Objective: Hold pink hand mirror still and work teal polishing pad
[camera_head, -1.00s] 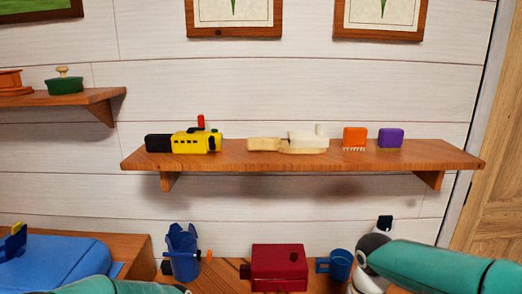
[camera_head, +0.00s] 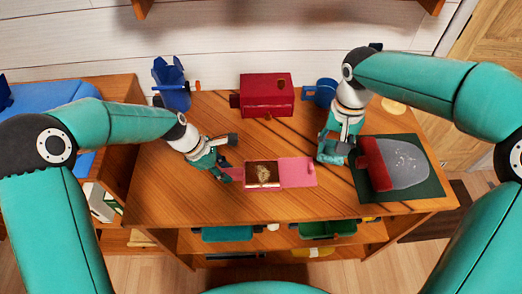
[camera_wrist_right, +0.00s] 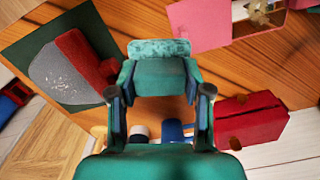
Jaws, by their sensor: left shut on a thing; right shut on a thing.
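The pink hand mirror (camera_head: 298,171) lies on the table in the head view, with a small framed face showing a gold-brown patch. It also shows at the top of the right wrist view (camera_wrist_right: 198,24). My left gripper (camera_head: 231,159) is shut on the mirror at its left end. My right gripper (camera_head: 336,154) is to the right of the mirror, pointing down. In the right wrist view, its fingers (camera_wrist_right: 160,98) are shut on the teal polishing pad (camera_wrist_right: 160,76), which has a patterned far face. The pad appears apart from the mirror; its height is unclear.
A dark green mat (camera_head: 431,185) with a grey, white-specked piece (camera_head: 408,163) and a red block (camera_head: 375,165) lies at the right. A red box (camera_head: 266,96), blue mug (camera_head: 322,90) and blue holder (camera_head: 172,88) line the back. The front table strip is clear.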

